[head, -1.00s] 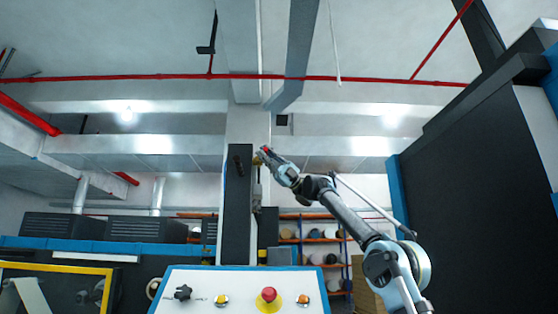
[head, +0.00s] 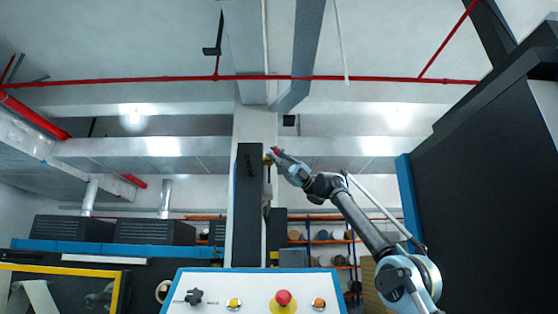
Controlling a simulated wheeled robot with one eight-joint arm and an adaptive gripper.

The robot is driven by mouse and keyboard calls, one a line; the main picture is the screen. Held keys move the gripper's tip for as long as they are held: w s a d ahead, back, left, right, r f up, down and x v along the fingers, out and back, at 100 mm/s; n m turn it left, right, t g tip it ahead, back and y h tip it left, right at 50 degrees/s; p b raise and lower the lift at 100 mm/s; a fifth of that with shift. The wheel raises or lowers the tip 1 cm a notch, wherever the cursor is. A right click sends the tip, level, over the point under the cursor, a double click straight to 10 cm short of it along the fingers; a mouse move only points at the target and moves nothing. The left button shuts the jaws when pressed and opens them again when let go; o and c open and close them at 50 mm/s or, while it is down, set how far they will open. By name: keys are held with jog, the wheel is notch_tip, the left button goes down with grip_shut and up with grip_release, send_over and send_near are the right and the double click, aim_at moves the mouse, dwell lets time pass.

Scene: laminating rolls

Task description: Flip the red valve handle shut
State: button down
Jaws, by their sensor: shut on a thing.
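My gripper (head: 280,157) is raised at the right side of a tall dark post in the middle of the head view. It is shut on the small red valve handle (head: 277,151), of which only a bit of red shows between the fingers. A small brass-yellow valve part (head: 267,160) sits just left of the fingertips, beside the post. The fingers hide most of the handle, and its exact angle is too small to tell.
The dark post (head: 248,205) stands close left of my gripper. A white control panel (head: 250,285) with a red button (head: 283,297) is below. A large dark machine (head: 480,190) fills the right. Shelves with rolls (head: 322,240) stand behind.

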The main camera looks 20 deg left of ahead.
jog(key=c, duration=1.6)
grip_release()
jog(key=shift+o, duration=0.2)
jog(key=shift+d, duration=0.1)
jog(key=v, duration=0.7)
jog(key=shift+w+f, duration=0.25)
jog(key=shift+w, duration=0.05)
jog(key=shift+d, duration=0.1)
